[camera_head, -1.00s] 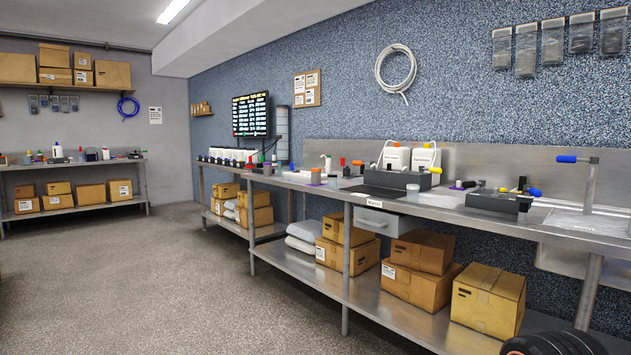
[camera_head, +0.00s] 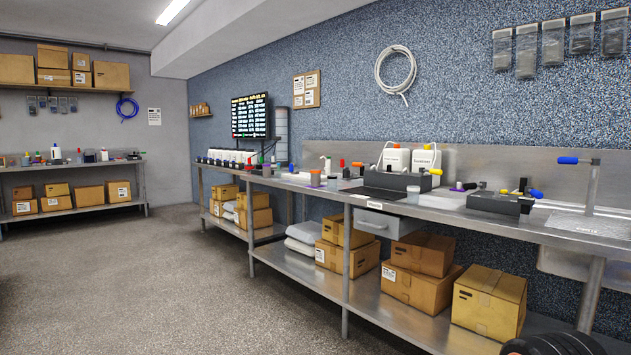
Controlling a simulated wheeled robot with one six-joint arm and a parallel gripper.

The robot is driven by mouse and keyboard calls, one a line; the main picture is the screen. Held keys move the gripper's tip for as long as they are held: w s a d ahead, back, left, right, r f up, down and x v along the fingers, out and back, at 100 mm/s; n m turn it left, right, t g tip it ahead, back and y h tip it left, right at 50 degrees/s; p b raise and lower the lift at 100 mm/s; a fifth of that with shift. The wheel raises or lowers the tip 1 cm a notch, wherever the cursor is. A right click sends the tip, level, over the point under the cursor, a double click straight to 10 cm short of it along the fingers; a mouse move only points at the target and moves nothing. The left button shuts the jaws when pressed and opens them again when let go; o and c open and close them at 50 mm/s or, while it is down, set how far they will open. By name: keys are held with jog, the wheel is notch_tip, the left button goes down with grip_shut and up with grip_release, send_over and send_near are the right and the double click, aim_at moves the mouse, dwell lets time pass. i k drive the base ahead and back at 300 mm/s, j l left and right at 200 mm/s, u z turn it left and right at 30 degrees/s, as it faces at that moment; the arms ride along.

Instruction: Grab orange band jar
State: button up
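A small jar with orange on it (camera_head: 315,177) stands on the long steel bench (camera_head: 440,212), left of the middle of the bench run. It is too small to tell whether the orange is a band or a cap. A pale, clear jar (camera_head: 412,193) stands nearer, close to the bench's front edge; I see no orange on it. My gripper is not in view. A dark, rounded part that may be mine shows at the bottom right corner.
A dark grey block rack (camera_head: 392,181) and a low black device (camera_head: 495,203) stand on the bench. Several cardboard boxes (camera_head: 488,300) fill the lower shelf. A second bench (camera_head: 75,164) stands at the far left. The floor (camera_head: 150,275) left of the bench is clear.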

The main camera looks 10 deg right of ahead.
aim_at(314, 174)
jog(key=i+j, duration=0.1)
jog(key=i, duration=0.4)
jog(key=i+j, duration=0.15)
jog(key=i, duration=0.35)
jog(key=i+j+z, duration=0.1)
jog(key=i, duration=0.4)
